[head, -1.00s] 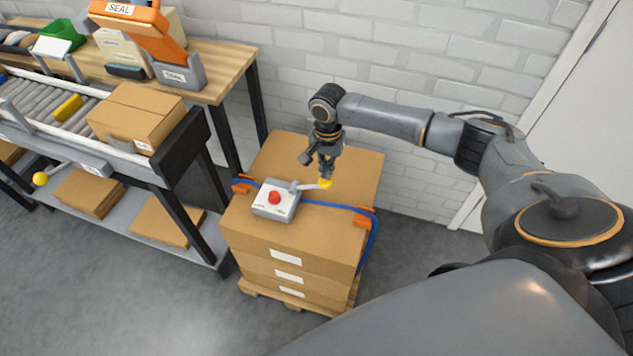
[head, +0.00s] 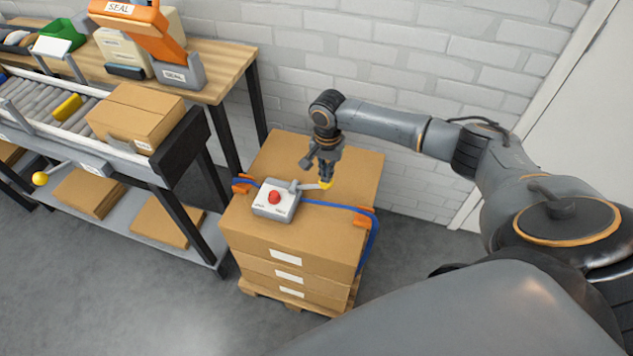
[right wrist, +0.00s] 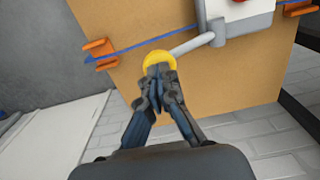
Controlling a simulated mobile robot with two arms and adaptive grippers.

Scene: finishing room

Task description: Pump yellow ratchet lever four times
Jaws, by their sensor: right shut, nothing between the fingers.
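The ratchet unit (head: 276,200) is a pale grey box with a red button, on top of the stacked cartons. Its grey lever (head: 309,187) points to the right and ends in a yellow knob (head: 326,186). The lever also shows in the right wrist view (right wrist: 190,45), with its round yellow knob (right wrist: 158,58). My right gripper (head: 326,180) is shut with nothing between its fingers. Its fingertips (right wrist: 160,72) are at the knob and overlap its edge in the right wrist view; I cannot tell if they touch. My left gripper is out of view.
A blue strap (head: 335,206) with orange corner guards (head: 362,219) crosses the carton stack (head: 290,240) on a pallet. A roller conveyor (head: 40,100) with a carton (head: 135,117) stands left. The white brick wall (head: 420,60) is close behind. The floor in front is clear.

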